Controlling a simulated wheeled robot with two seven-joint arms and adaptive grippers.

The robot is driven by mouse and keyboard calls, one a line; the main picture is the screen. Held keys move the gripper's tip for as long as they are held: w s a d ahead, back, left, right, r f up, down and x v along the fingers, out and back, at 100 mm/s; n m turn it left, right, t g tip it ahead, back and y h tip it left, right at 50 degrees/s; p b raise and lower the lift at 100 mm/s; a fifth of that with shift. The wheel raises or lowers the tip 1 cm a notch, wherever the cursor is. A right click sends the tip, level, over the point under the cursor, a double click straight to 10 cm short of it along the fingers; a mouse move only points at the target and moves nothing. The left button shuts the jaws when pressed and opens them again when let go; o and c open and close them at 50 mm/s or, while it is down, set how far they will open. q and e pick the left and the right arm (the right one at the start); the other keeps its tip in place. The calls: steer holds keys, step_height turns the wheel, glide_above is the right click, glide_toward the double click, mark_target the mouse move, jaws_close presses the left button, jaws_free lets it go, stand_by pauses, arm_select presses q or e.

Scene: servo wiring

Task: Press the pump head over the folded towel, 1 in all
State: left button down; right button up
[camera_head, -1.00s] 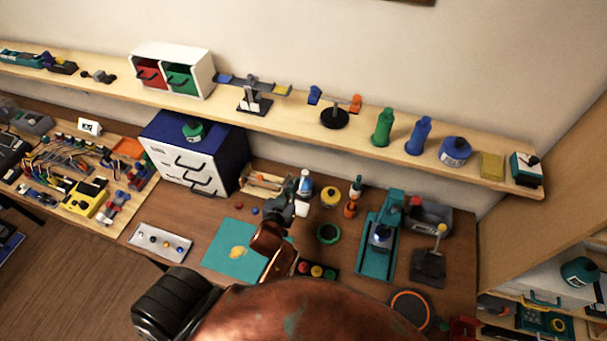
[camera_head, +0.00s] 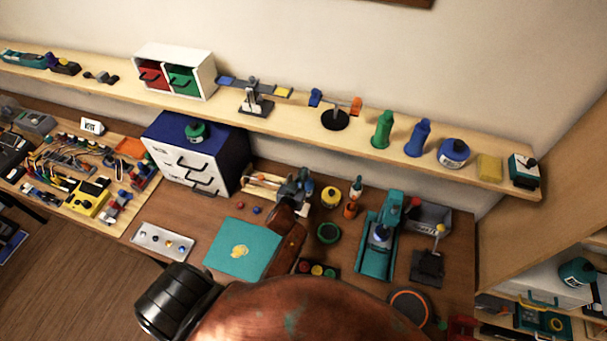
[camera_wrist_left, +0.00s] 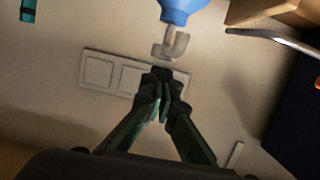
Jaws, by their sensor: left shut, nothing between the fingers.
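A blue bottle (camera_wrist_left: 182,8) with a pale grey pump head (camera_wrist_left: 172,46) shows at the top of the left wrist view, which appears upside down. My left gripper (camera_wrist_left: 163,80) is shut and empty, its fingertips just short of the pump head in that picture; I cannot tell if they touch. In the head view my left gripper (camera_head: 294,186) covers most of the bottle. A flat teal square (camera_head: 225,262) with a yellow patch lies on the table in front of it; it may be the folded towel. My right gripper is not in view.
A white-fronted drawer box (camera_head: 185,172) stands to the left. A yellow round container (camera_head: 331,196), an orange bottle (camera_head: 351,208) and a teal device (camera_head: 375,260) stand to the right. A shelf (camera_head: 290,122) with several items runs behind.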

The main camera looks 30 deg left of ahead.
arm_select(q)
steer(key=shift+f, duration=0.35)
steer(key=shift+f+b, duration=0.7)
steer(key=shift+f, duration=0.35)
step_height(320, 180, up, 5)
steer(key=p, duration=0.4)
steer(key=shift+f, duration=0.2)
steer(key=b+v, duration=0.1)
steer(key=v, duration=0.9)
